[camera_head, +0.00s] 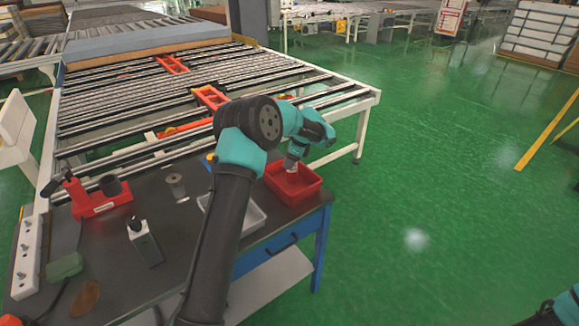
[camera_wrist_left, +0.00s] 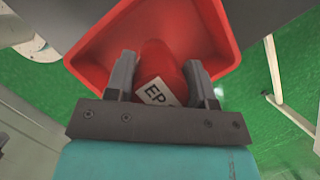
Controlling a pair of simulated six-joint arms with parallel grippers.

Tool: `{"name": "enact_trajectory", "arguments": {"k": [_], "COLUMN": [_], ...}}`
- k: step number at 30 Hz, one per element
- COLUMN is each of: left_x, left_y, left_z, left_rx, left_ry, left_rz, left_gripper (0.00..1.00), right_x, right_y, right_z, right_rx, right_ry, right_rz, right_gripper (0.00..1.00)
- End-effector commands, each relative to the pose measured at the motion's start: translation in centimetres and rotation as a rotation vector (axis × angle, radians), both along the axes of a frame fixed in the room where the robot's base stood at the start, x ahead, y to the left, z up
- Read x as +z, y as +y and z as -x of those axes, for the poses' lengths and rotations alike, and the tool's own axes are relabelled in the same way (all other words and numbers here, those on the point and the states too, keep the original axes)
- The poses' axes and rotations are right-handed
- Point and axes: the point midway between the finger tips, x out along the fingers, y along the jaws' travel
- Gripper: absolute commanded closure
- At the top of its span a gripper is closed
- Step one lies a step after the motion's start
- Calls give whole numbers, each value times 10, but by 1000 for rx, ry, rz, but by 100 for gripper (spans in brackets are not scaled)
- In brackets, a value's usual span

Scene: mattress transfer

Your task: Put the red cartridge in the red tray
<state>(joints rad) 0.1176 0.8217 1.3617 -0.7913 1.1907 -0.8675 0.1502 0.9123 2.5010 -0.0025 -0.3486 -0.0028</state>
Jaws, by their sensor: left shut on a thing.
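The red tray (camera_head: 311,190) sits at the right end of the dark workbench; it also shows in the left wrist view (camera_wrist_left: 98,52). My left gripper (camera_head: 292,162) is over the tray and points down into it. In the left wrist view, my left gripper (camera_wrist_left: 158,72) is shut on the red cartridge (camera_wrist_left: 158,58), which has a white label with black letters. The cartridge is within the tray's outline in that view; whether it touches the tray floor I cannot tell. In the head view the cartridge is mostly hidden by the gripper and tray.
A pale tray (camera_head: 254,219) stands left of the red tray, partly behind my left arm. A red fixture (camera_head: 100,202), a metal spool (camera_head: 177,188) and a dark box (camera_head: 146,245) stand further left on the workbench (camera_head: 190,225). A roller conveyor (camera_head: 130,107) lies behind.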

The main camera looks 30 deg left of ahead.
Motion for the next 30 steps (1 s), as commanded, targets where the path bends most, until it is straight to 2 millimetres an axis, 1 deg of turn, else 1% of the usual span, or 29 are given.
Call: {"name": "enact_trajectory", "arguments": {"k": [1, 3, 6, 19, 20, 27, 30], "left_x": [-9, -19, -28, -32, -32, -32, -32], "left_y": [0, 0, 1, 0, 0, 0, 0], "left_z": [1, 1, 0, 0, 0, 0, 0], "left_rx": [-1, -1, -1, 0, 0, 0, -1], "left_ry": [4, 3, 2, 0, 0, 0, 0], "left_rz": [0, 0, 0, -1, -1, -1, 0], "left_gripper": [80, 80, 80, 80, 49, 26, 25], "right_x": [0, 0, 0, 0, 0, 0, 0], "right_y": [0, 0, 0, 0, 0, 0, 0], "right_z": [0, 0, 0, 0, 0, 0, 0], "right_rx": [0, 0, 0, 0, 0, 0, 0], "right_ry": [0, 0, 0, 0, 0, 0, 0], "right_rz": [0, 0, 0, 0, 0, 0, 0], "right_gripper": [57, 57, 57, 57, 57, 57, 57]}}
